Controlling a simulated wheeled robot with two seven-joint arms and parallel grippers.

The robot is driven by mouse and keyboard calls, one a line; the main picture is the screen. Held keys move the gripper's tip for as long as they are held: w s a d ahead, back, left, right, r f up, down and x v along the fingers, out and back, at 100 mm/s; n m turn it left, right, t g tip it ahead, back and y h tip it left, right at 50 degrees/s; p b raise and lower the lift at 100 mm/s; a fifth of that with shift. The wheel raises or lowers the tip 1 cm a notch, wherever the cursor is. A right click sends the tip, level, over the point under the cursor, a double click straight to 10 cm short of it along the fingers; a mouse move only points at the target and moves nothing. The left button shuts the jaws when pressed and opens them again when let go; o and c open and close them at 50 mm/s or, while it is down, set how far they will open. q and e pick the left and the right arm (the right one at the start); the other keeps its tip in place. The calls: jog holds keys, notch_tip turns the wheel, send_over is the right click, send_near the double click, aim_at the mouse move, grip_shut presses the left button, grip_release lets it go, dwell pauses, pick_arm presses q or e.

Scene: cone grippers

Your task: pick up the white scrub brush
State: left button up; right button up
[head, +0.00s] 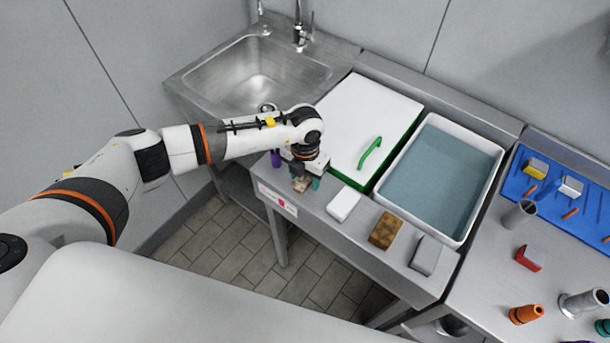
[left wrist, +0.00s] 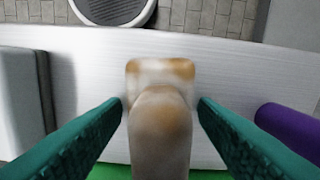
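A small whitish, brown-stained brush-like thing (head: 301,185) lies on the metal counter near its front edge. In the left wrist view this stained thing (left wrist: 160,110) has a raised rounded grip on top and lies between the fingers. My left gripper (head: 304,180) points down over it. Its teal fingers (left wrist: 160,105) are open on both sides of it, with narrow gaps at the tips. A plain white block (head: 343,204) lies just to the right; it appears grey with a dark edge in the left wrist view (left wrist: 22,95). My right gripper is not in view.
A purple thing (head: 276,159) stands close to my left gripper. A brown sponge (head: 385,230) and a grey block (head: 426,255) lie further right. Behind are a sink (head: 250,75), a white board with a green handle (head: 355,115) and a water tub (head: 405,212).

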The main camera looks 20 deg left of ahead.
pick_arm(q)
jog(key=c, duration=1)
jog(key=shift+o, duration=0.2)
notch_tip(320, 180, up, 9)
jog(key=b, duration=0.3)
jog(key=shift+r, duration=0.55)
